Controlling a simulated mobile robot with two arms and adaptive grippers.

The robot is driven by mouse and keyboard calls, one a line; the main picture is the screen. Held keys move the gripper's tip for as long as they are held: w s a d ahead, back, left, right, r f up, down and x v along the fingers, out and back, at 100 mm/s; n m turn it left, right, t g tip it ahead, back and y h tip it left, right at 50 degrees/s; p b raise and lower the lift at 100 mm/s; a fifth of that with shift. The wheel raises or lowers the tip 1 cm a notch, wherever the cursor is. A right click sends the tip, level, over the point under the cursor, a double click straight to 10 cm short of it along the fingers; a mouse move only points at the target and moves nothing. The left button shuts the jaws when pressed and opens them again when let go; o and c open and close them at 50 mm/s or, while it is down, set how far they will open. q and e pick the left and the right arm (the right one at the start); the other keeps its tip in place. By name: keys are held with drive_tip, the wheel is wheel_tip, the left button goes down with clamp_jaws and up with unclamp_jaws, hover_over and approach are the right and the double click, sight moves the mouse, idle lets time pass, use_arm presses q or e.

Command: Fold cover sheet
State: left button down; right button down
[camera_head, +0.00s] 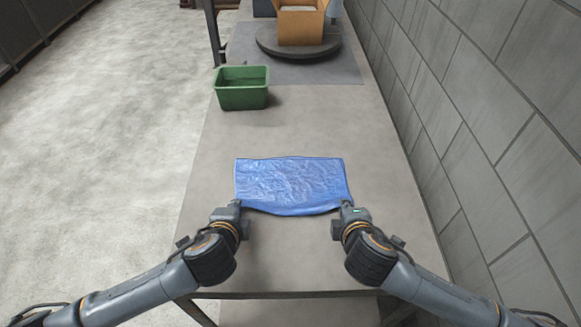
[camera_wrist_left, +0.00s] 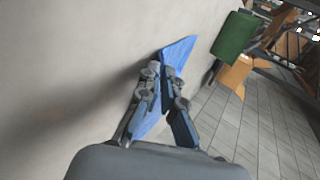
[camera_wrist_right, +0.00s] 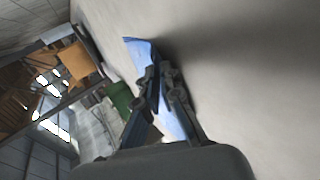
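A blue cover sheet (camera_head: 292,182) lies spread on the grey table, roughly rectangular and a little wrinkled. Its near edge is raised and sags slightly between the grippers. My left gripper (camera_head: 236,204) is at the sheet's near left corner. In the left wrist view its fingers (camera_wrist_left: 163,85) are closed together over the blue sheet (camera_wrist_left: 178,55). My right gripper (camera_head: 347,204) is at the near right corner. In the right wrist view its fingers (camera_wrist_right: 163,75) are closed over the blue sheet (camera_wrist_right: 138,50). The cloth between the fingertips is partly hidden.
A green bin (camera_head: 242,88) stands on the table beyond the sheet, to the left. Farther back, an orange-brown box (camera_head: 300,24) sits on a dark round turntable (camera_head: 299,45). A tiled wall (camera_head: 480,120) runs along the right side. The table (camera_head: 300,125) is clear around the sheet.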

use_arm(q)
drive_tip(key=c, duration=1.2)
unclamp_jaws()
use_arm(e)
drive_tip(key=c, duration=1.2)
unclamp_jaws()
use_arm(q)
drive_tip(key=shift+r, duration=0.25)
use_arm(e)
drive_tip(key=shift+r, duration=0.25)
use_arm(q)
drive_tip(key=s+r, duration=0.2)
drive_tip(key=r, duration=0.1)
drive_tip(key=s+r, duration=0.4)
drive_tip(key=r, duration=0.1)
drive_tip(key=shift+r, duration=0.3)
use_arm(e)
drive_tip(key=s+r, duration=0.2)
drive_tip(key=r, duration=0.1)
drive_tip(key=s+r, duration=0.4)
drive_tip(key=r, duration=0.1)
drive_tip(key=shift+r, duration=0.3)
use_arm(q)
drive_tip(key=shift+f, duration=0.1)
use_arm(e)
drive_tip(key=shift+f, duration=0.1)
